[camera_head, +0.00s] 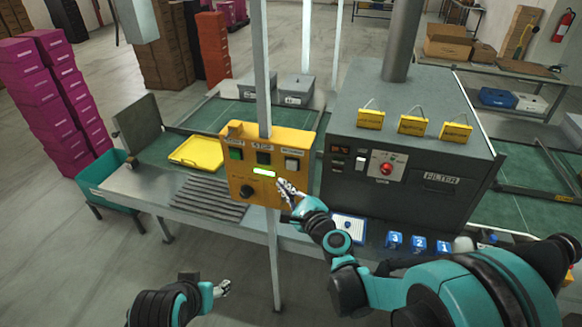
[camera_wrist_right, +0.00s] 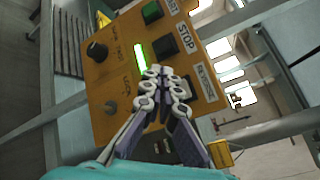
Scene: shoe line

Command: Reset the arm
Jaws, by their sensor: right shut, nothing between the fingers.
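My right arm (camera_head: 430,280) reaches in from the lower right of the head view. Its gripper (camera_head: 284,186) is shut and empty in front of the yellow control box (camera_head: 234,192), near the lit green bar. In the right wrist view the closed fingertips (camera_wrist_right: 163,74) lie over the box face (camera_wrist_right: 112,75), beside the green bar and below the black STOP button (camera_wrist_right: 165,47). I cannot tell whether they touch it. My left gripper (camera_head: 222,288) shows small at the bottom of the head view, low over the floor; its finger opening is unclear.
The control box is fixed to a metal post (camera_head: 262,70). A dark filter machine (camera_head: 410,130) stands right of it. A yellow tray (camera_head: 198,153) lies on the bench to the left. Blue numbered blocks (camera_head: 419,243) sit near my right forearm. Open floor (camera_head: 80,260) is at lower left.

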